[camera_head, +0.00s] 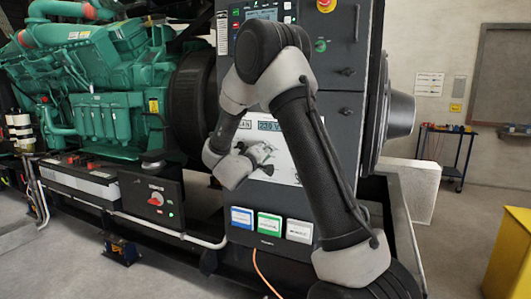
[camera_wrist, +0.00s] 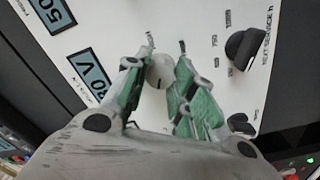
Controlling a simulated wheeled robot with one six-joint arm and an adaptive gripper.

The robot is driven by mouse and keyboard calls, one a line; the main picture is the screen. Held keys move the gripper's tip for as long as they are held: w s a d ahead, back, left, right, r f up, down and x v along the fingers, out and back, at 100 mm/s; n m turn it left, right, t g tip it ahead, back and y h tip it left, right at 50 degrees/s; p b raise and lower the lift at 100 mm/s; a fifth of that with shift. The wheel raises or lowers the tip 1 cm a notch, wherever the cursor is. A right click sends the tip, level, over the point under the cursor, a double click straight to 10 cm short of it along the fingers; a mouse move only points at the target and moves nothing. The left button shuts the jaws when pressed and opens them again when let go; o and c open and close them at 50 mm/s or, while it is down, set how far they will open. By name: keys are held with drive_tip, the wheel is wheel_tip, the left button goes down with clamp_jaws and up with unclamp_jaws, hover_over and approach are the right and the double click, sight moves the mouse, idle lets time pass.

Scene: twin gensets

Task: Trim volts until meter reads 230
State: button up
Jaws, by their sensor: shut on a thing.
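The white meter panel (camera_head: 285,160) is on the front of the dark control cabinet. Its volt display (camera_head: 268,125) seems to read 230 V in the head view, but the last digit is small. In the wrist view the volt display (camera_wrist: 93,70) shows "30 V", with the first digit unclear. A small pale round knob (camera_wrist: 158,72) sits on the white panel. My gripper (camera_wrist: 166,62) has its green-padded fingers on either side of this knob and is shut on it. In the head view my gripper (camera_head: 262,153) is at the panel, and the knob is hidden.
A black selector knob (camera_wrist: 245,48) is right of my fingers, with another dark knob below it. A red emergency button (camera_head: 326,4) is high on the cabinet. Blue, green and white labelled cards (camera_head: 270,223) sit below the panel. The green engine (camera_head: 110,90) stands left.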

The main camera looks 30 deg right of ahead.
drive_tip(key=shift+n, duration=0.3)
drive_tip(key=o, duration=1.1)
drive_tip(key=shift+c, duration=0.2)
drive_tip(key=v, duration=1.2)
drive_tip(key=shift+w, duration=0.1)
